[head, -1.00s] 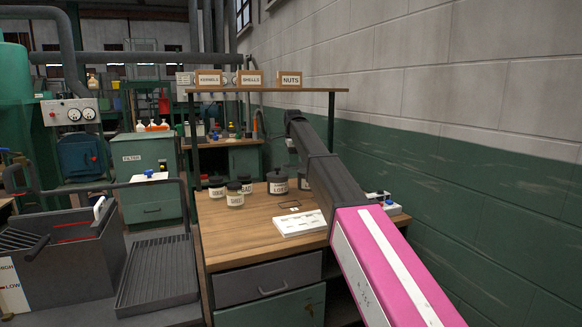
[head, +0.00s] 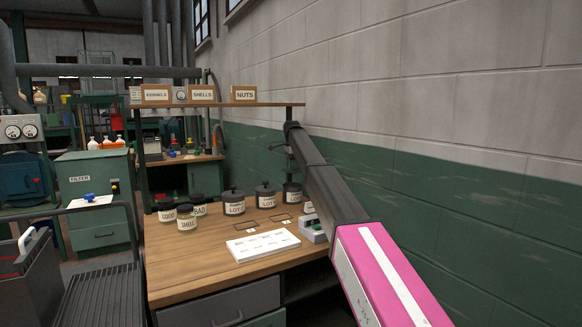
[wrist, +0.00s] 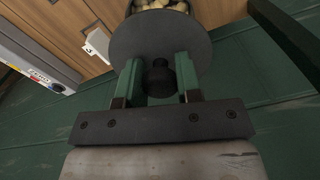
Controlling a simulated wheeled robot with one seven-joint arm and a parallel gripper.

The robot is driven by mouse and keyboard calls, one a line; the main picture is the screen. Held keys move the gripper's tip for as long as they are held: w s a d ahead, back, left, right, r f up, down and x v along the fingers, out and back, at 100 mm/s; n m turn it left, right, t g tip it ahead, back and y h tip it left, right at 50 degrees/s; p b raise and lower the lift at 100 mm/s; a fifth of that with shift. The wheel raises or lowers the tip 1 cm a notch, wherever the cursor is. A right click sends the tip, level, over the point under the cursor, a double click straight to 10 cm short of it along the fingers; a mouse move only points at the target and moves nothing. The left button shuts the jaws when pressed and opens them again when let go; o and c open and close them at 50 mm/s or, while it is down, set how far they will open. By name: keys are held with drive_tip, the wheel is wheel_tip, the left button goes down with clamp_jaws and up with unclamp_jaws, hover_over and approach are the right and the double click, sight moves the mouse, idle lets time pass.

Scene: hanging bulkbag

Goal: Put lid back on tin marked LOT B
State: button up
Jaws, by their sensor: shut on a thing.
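In the wrist view my gripper (wrist: 160,80) is shut on the knob of a dark round lid (wrist: 158,40). Just beyond the lid's edge an open tin of pale pieces (wrist: 160,5) shows at the top; the lid hides most of it. In the head view two dark tins with LOT labels and knobbed lids, a left one (head: 233,204) and a middle one (head: 266,197), stand on the bench. A third dark tin (head: 292,194) stands right of them, beside my arm. The lot letters are too small to read surely. My gripper is not clear in the head view.
Several labelled jars (head: 187,221) stand at the bench's left. A white label board (head: 263,245) and dark outline frames lie in front of the tins. A grey box (head: 312,229) sits by my arm. A shelf (head: 220,104) runs above; the green-and-white wall is at right.

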wheel_tip(320, 180, down, 6)
idle(0.7)
drive_tip(key=shift+f, duration=0.25)
idle(1.8)
drive_tip(key=o, duration=1.5)
drive_tip(key=shift+r, duration=0.15)
drive_tip(key=shift+r, duration=3.4)
